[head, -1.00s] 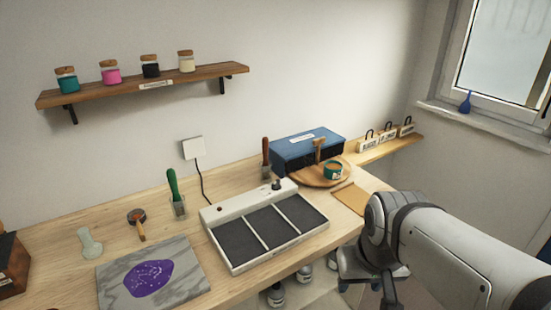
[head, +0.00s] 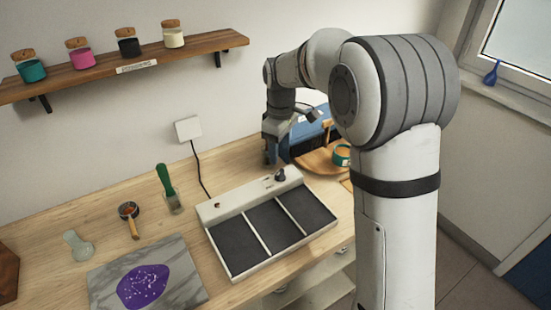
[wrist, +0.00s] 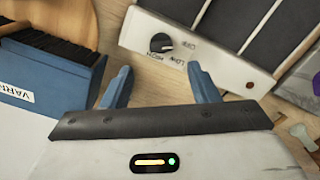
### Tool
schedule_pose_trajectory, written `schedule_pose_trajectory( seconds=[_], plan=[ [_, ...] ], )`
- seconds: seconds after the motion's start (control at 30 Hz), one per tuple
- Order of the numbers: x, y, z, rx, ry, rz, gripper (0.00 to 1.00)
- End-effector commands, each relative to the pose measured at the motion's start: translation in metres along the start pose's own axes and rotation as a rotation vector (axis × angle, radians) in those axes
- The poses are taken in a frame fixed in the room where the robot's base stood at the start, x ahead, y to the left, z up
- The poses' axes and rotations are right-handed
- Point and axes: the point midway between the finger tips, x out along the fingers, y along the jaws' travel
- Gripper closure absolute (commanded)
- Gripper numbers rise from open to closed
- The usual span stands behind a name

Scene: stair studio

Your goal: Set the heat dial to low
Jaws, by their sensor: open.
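The heat dial is a black round knob (head: 280,175) at the right end of the back strip of a white hot plate (head: 228,209) with three dark pads. In the wrist view the dial (wrist: 161,43) has a pale mark on its face, with OFF, LOW and HIGH lettering beside it. I cannot tell for certain where the mark points. My gripper (head: 271,156) hangs just behind the dial, pointing down. In the wrist view my gripper (wrist: 160,72) has its two blue fingers wide apart and empty, with the dial beyond their tips, roughly centred between them, not touched.
A blue box with dark bristles (wrist: 50,75) lies close to my left finger in the wrist view. A round wooden board with a teal jar (head: 342,155) stands right of my gripper. A green-handled tool (head: 166,183) and marble slab (head: 190,268) are to the left.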

Motion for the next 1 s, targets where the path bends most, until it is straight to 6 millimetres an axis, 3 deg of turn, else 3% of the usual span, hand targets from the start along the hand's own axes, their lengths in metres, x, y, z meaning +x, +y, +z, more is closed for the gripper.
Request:
schedule_pose_trajectory(
  seconds=[0.5,0.87,1.0],
  plan=[
    [0.069,-0.005,-0.006,-0.019,-0.002,-0.002,0.45],
    [0.077,-0.005,-0.007,-0.02,0.0,0.0,0.45],
    [0.077,-0.005,-0.007,-0.02,0.0,0.0,0.55]
  ],
)
